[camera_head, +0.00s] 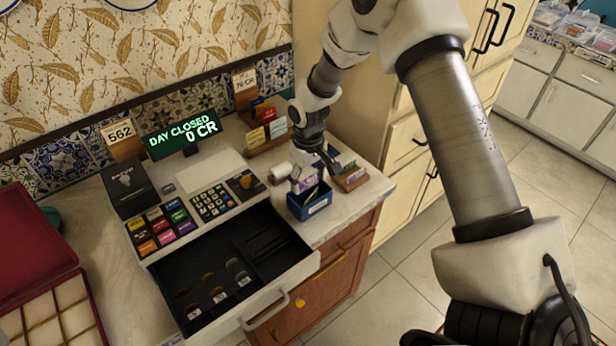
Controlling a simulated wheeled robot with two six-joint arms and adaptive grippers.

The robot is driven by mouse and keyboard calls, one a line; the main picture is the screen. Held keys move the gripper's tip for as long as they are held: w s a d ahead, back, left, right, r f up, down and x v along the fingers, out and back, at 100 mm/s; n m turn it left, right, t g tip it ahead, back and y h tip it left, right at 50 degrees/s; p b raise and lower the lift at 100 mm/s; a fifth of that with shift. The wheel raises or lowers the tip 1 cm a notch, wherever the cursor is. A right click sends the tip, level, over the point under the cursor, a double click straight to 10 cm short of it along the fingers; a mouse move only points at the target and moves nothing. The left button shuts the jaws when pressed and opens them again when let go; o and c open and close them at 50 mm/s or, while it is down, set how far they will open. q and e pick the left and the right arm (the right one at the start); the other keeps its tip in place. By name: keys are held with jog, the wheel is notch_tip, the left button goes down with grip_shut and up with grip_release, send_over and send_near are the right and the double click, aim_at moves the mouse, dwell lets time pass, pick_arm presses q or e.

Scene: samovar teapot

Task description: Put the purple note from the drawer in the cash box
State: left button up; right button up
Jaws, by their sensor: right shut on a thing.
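The purple note (306,184) shows as a small purple patch between the fingers of my right gripper (309,182). The gripper is shut on it, just above or at the mouth of a small open blue box (310,208), which looks like the cash box. Most of the note is hidden by the fingers, and I cannot tell how far it reaches into the box. Something greenish shows in the box. The register drawer (296,262) stands open, with several coins at its front and dark empty-looking slots behind. My left gripper is out of view.
The cash register's key panel (161,229) and green display (183,135) stand behind the drawer. A card rack (266,135) is behind the box, and a small wooden tray (350,178) sits at its right. A red case (38,240) lies open at left.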

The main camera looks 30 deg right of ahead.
dwell(0.3)
jog(key=o, duration=0.7)
jog(key=shift+o, duration=0.2)
jog(key=shift+r, duration=0.1)
notch_tip(320, 180, up, 7)
jog(key=p, duration=0.6)
dwell(0.4)
